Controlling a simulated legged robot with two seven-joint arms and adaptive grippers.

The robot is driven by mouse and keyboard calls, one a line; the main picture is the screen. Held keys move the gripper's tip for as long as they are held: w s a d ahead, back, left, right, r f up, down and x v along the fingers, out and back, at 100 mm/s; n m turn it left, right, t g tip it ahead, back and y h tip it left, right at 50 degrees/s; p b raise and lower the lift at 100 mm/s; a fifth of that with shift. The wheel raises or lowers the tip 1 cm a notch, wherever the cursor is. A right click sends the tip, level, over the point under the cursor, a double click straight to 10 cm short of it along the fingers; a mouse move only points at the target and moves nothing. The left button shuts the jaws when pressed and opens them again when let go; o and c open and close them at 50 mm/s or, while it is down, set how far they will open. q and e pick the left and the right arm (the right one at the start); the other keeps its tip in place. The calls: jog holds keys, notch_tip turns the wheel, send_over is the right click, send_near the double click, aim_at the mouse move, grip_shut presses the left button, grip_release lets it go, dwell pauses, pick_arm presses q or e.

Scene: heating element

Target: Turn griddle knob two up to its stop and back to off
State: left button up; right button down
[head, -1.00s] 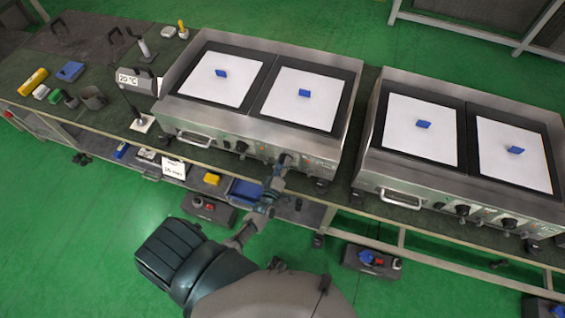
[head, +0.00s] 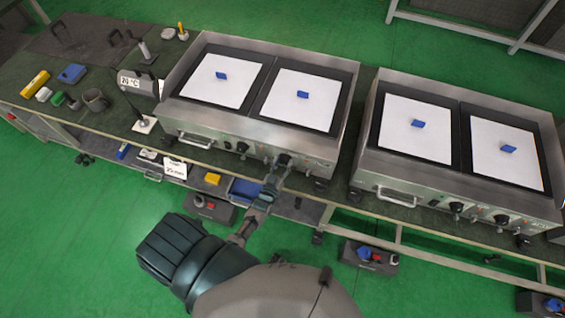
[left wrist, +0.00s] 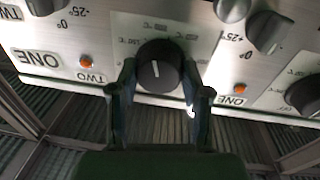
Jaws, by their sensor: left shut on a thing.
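The left griddle (head: 262,142) stands on the bench with a steel front panel. My left gripper (head: 281,166) reaches up to the right-hand knob (head: 285,158) on that panel. In the left wrist view, the black round knob (left wrist: 158,68) sits between the two fingers of the left gripper (left wrist: 160,88), which is shut on its sides. A white mark on the knob is near vertical in that view. A label reading TWO (left wrist: 90,77) and an orange lamp (left wrist: 85,61) are beside it. My right gripper is not in view.
A second griddle (head: 390,182) stands to the right, with a gap between. White sheets with blue pieces lie on both cooking surfaces. A lower shelf holds a blue tray (head: 243,189) below my left arm.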

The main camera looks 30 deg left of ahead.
pick_arm(q)
jog(key=shift+s+d+f+m, duration=0.1)
jog(key=shift+s+f+m, duration=0.1)
jog(key=shift+f+m, duration=0.3)
jog(key=o, duration=1.1)
jog(key=shift+r, duration=0.1)
jog(key=shift+o, duration=0.3)
jog(key=shift+w+r, duration=0.1)
jog(key=shift+w, duration=0.05)
jog(key=shift+r, duration=0.1)
jog(key=s+d, duration=0.1)
jog(key=s, duration=1.1)
jog(key=shift+d+f, duration=0.2)
jog(key=shift+d, duration=0.15)
jog(key=shift+w, duration=0.1)
